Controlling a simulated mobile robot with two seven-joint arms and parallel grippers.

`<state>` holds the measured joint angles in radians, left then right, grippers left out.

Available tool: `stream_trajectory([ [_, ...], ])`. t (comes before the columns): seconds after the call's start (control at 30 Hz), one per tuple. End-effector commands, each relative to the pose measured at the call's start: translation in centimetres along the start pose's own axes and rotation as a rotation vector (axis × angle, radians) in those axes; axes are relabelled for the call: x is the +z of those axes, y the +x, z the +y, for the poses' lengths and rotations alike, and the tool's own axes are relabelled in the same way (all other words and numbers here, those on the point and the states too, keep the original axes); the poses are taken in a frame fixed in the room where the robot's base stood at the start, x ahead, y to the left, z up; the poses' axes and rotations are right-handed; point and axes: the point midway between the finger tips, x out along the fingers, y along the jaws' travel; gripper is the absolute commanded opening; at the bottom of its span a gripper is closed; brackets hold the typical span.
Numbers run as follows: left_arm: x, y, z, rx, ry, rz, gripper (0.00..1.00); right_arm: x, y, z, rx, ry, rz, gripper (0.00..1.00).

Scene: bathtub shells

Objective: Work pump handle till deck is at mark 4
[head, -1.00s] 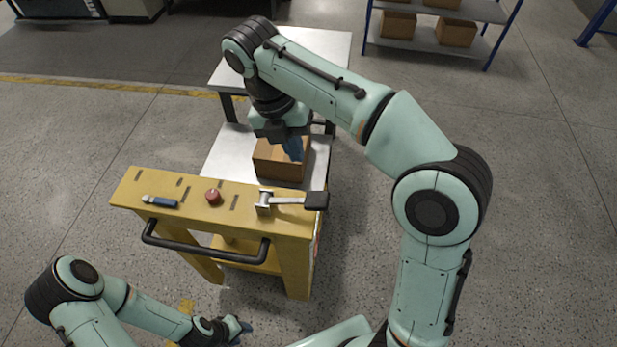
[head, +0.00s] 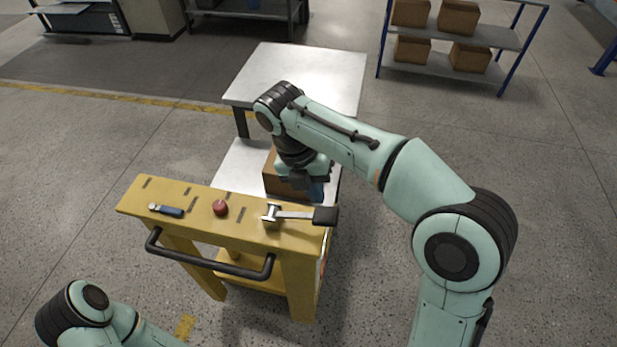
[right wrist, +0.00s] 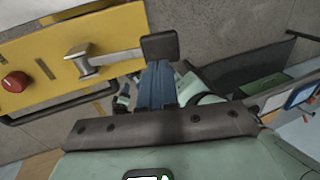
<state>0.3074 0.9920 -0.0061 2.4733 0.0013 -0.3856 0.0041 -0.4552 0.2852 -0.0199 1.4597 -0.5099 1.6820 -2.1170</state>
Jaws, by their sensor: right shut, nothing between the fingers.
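The pump handle (head: 300,214) is a metal lever with a black pad, mounted at the right end of the yellow console top. It also shows in the right wrist view (right wrist: 121,58), with its black pad (right wrist: 160,46) just beyond the fingertips. My right gripper (head: 316,192) has blue fingers pressed together, empty, just behind the pad; in the right wrist view the fingers (right wrist: 156,84) point at the pad. I cannot tell whether they touch it. The silver deck (head: 234,168) behind the console carries a cardboard box (head: 272,181), partly hidden by my arm. My left gripper is out of view.
The yellow console (head: 160,190) also has a red knob (head: 220,208), a blue-handled lever (head: 168,210) and a black push bar (head: 205,262). A grey table (head: 300,75) stands behind the deck. Shelves with boxes (head: 455,35) stand at back right. Floor on the right is clear.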

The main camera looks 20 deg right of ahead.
Motion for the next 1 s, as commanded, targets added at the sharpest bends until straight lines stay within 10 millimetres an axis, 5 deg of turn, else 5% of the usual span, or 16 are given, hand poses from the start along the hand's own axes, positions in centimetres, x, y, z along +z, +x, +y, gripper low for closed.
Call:
stream_trajectory([
  [0.3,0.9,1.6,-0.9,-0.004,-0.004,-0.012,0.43,0.0,4.4,-0.1,0.001,0.001,0.000,0.00],
  [1.0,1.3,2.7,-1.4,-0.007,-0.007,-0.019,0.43,0.1,5.8,-0.3,0.051,0.005,0.000,0.00],
])
